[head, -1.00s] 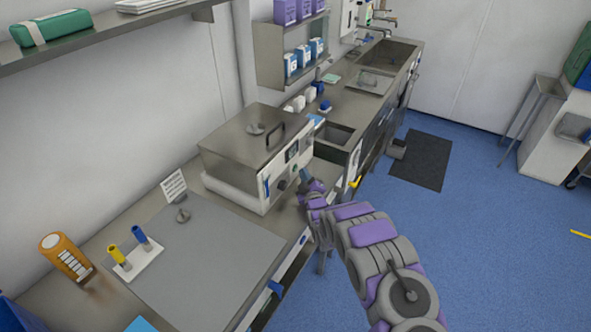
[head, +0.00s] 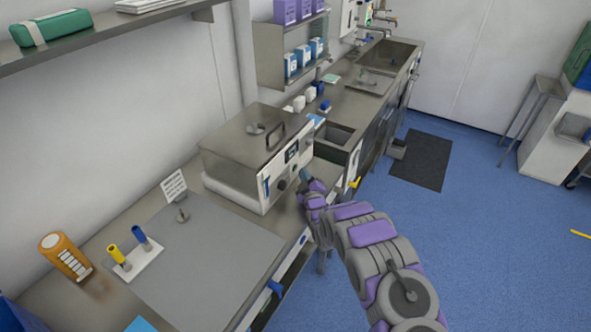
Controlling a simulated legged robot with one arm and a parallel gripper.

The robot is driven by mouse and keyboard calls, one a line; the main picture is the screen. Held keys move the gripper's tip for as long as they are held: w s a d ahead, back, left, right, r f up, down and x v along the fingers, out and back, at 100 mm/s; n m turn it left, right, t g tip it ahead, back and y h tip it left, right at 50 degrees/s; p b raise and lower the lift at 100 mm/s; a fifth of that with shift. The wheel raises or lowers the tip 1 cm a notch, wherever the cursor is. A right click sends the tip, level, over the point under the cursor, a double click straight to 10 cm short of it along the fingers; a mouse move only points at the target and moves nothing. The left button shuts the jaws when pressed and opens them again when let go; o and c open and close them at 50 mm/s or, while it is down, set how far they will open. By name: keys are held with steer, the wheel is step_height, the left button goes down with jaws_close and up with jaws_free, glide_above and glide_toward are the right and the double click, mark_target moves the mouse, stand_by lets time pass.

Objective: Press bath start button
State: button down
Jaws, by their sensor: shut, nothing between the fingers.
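The bath (head: 240,145) is a steel box with a lidded top and a handle, standing on the steel counter. Its white front panel (head: 272,200) faces right and carries a dark display (head: 292,152), a blue strip and small round controls (head: 281,185). I cannot tell which control is the start button. My gripper (head: 305,174) is shut and empty, with its tip close to the right part of the panel, below the display. Whether it touches the panel cannot be told. My purple and grey arm reaches in from the lower right.
A grey mat (head: 205,260) lies on the counter in front, with a small rack (head: 138,262) of yellow and blue tubes. Sinks (head: 388,55) and a shelf (head: 290,60) are behind the bath.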

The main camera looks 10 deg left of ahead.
steer(key=shift+a, duration=0.25)
steer(key=shift+r, duration=0.15)
